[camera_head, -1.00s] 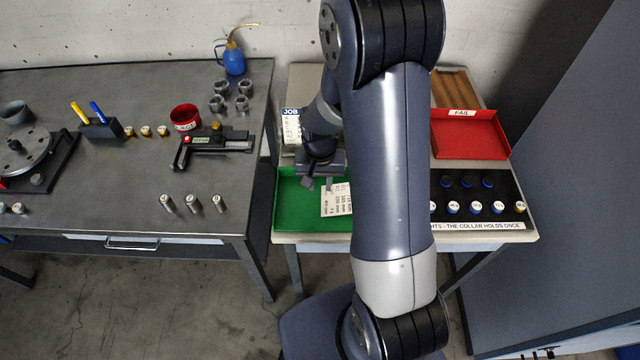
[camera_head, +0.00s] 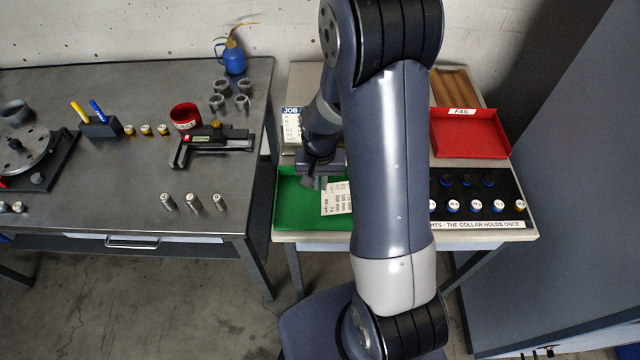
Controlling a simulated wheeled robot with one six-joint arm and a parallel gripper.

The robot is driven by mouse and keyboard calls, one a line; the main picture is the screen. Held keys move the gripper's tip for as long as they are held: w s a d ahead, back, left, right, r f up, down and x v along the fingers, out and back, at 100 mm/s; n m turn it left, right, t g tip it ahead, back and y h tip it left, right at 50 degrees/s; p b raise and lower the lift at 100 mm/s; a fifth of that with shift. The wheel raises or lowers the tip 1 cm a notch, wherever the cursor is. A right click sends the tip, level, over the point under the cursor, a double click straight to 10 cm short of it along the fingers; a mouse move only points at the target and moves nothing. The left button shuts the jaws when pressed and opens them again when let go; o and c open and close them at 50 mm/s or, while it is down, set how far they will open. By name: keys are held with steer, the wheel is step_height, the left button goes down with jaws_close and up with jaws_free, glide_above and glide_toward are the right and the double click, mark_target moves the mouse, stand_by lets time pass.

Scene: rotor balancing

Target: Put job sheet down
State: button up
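The job sheet (camera_head: 337,199) is a white card with printed lines. It is over the green tray (camera_head: 292,213) on the right-hand table, and my arm covers its right part. My gripper (camera_head: 315,184) points down at the upper left corner of the sheet, over the tray. The fingers are small and partly in shadow. I cannot tell whether they touch the sheet or whether the sheet lies flat on the tray floor.
A JOB holder (camera_head: 291,112) with a white card stands behind the green tray. A red FAIL tray (camera_head: 470,135) and a black weight rack (camera_head: 480,190) are right of my arm. The left bench (camera_head: 110,190) holds a caliper-like tool (camera_head: 212,145) and several small parts.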

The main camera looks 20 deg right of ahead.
steer(key=o, duration=0.4)
